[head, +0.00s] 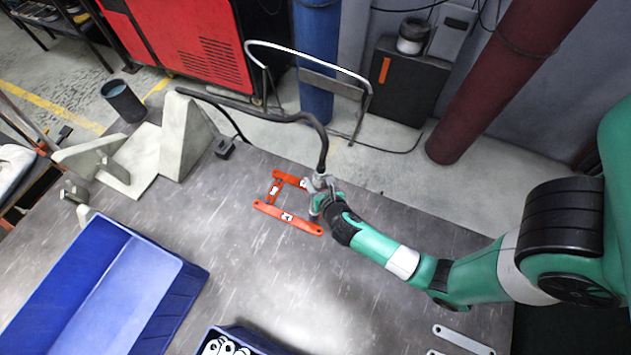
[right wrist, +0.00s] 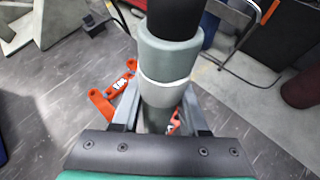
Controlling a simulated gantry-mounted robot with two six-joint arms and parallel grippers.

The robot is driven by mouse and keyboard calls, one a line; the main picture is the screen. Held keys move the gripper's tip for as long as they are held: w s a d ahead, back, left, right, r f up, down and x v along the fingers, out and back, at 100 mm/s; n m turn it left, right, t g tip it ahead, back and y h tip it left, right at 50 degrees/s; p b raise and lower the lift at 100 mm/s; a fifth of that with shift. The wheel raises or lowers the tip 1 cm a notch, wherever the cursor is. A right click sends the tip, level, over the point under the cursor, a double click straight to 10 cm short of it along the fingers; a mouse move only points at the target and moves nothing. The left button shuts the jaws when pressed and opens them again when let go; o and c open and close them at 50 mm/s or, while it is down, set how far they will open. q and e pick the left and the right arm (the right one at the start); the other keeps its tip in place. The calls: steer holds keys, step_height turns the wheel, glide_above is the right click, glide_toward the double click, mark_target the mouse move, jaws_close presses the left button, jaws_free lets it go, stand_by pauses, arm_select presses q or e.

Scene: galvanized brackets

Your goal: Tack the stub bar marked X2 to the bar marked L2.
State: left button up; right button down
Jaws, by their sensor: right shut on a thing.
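Several orange bars lie on the metal table. A long front bar (head: 268,209) and a back bar (head: 291,176) run roughly parallel, with a short bar (head: 270,197) between them at their left part. Each carries a small white label, too small to read, so I cannot tell which is X2 or L2. My right gripper (head: 321,203) is shut on a grey welding torch (right wrist: 168,60) with a black hose. The torch is over the right part of the bars, partly hiding them; I cannot tell whether its tip touches. My left gripper is not in view.
A blue bin (head: 191,290) stands at the left front, and another blue bin (head: 262,341) holds pale ring-ended parts. Pale brackets (head: 187,135) stand at the back left. Grey flat bars (head: 463,339) lie at the right front. The hose (head: 265,112) arches over the table's back edge.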

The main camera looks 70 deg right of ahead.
mark_target(315, 175)
steer(key=shift+f, duration=0.25)
stand_by(0.7)
stand_by(0.7)
steer(key=shift+f, duration=0.15)
stand_by(1.1)
step_height(315, 175, up, 5)
steer(key=p, duration=0.6)
steer(key=shift+r, duration=0.2)
steer(key=shift+f, duration=0.1)
